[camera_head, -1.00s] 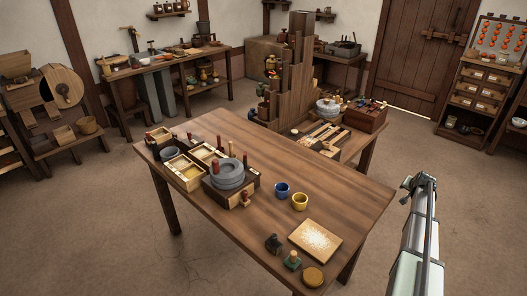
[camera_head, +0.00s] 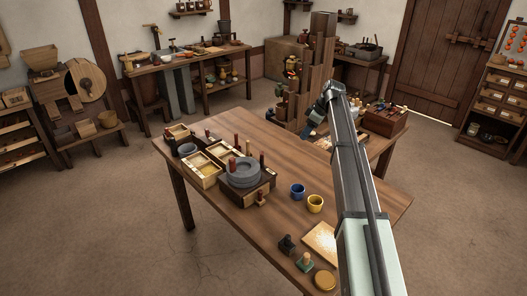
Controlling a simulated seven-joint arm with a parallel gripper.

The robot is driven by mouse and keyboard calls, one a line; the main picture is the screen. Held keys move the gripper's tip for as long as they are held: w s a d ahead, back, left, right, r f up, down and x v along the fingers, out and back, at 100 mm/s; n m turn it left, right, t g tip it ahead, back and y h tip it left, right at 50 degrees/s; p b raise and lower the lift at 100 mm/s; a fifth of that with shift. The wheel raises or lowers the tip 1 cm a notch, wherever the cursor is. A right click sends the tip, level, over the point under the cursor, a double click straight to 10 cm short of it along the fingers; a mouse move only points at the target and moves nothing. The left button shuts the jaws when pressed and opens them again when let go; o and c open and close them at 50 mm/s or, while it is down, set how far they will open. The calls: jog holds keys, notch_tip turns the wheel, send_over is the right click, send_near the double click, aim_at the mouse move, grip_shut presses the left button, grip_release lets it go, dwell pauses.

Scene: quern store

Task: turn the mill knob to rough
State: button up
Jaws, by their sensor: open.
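The mill (camera_head: 243,173) is a grey round stone in a dark wooden box on the left part of the table, with upright reddish-brown pegs around it. A small brown knob (camera_head: 261,199) sticks out at the front of its box. Any marks around the knob are too small to read. My gripper (camera_head: 309,131) is at the far end of my arm, in the air above the back right of the table, well apart from the mill and the knob. It is open and small in the view, and I see nothing in it.
On the table (camera_head: 222,220) are pale wooden trays (camera_head: 199,172) left of the mill. A blue cup (camera_head: 297,191) and a yellow cup (camera_head: 315,203) stand right of it. A pale board (camera_head: 320,241) and small stamps (camera_head: 288,244) lie nearer. Tall wooden steps (camera_head: 318,55) rise behind.

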aim_at(262, 153)
jog(key=s+a+r+n+g, duration=0.1)
jog(key=s+a+r+n, duration=0.15)
jog(key=a, duration=0.35)
jog(key=s+a+r+n+g, duration=0.1)
jog(key=s+a+r+n, duration=0.15)
jog(key=a, duration=0.35)
jog(key=shift+n, duration=0.3)
jog(key=x, duration=0.9)
jog(key=a+x, duration=0.1)
jog(key=x, duration=0.3)
jog(key=c, duration=1.1)
